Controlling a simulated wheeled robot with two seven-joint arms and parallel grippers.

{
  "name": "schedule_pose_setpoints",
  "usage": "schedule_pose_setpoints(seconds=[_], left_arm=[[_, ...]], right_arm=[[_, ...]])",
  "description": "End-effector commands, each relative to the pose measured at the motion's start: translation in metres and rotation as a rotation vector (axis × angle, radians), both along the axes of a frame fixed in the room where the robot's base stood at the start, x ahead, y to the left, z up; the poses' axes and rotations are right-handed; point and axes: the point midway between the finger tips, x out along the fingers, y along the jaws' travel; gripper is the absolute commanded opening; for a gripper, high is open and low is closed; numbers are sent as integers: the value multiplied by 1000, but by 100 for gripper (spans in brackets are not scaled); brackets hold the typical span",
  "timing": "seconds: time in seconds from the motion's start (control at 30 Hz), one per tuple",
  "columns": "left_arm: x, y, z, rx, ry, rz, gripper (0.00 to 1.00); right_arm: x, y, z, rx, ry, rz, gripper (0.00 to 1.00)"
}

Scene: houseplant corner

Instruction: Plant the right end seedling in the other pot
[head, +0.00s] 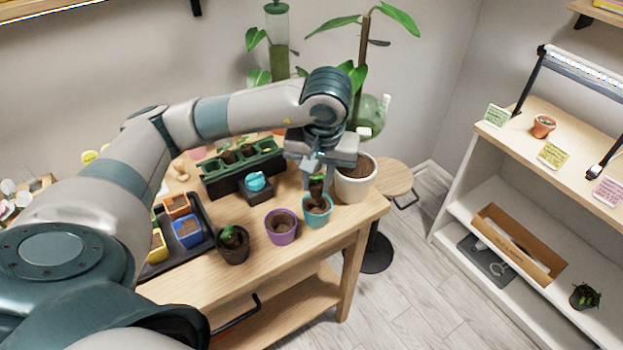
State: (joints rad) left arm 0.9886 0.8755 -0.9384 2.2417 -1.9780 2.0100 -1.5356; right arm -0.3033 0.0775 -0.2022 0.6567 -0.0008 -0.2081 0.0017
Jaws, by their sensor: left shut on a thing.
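My left gripper (314,168) points down over the teal pot (317,218) near the table's right end. It is shut on a seedling (316,188), of which a dark soil plug shows below the fingers; its leaves are mostly hidden by the gripper. The plug's lower end overlaps the teal pot's opening, and I cannot tell whether it touches the soil. A purple pot (281,236) with brown soil and no plant stands left of the teal pot. A dark pot (233,254) holding a small green seedling stands further left. My right gripper is out of view.
A green seedling tray (243,182) and a dark block with a blue item (256,182) stand behind the pots. A white pot (355,188) stands close right of my gripper. A black tray (196,247) holds small coloured pots at left. A shelf (450,222) stands right.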

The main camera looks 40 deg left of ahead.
Motion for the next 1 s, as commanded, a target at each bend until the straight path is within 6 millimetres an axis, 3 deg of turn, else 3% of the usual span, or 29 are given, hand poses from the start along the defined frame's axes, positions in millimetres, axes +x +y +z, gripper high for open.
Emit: schedule_pose_setpoints(seconds=[0.5,1.0], left_arm=[[0,0,29,1,1,-1,3],[1,-6,33,-2,0,-24,3]], right_arm=[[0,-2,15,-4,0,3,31],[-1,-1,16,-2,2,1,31]])
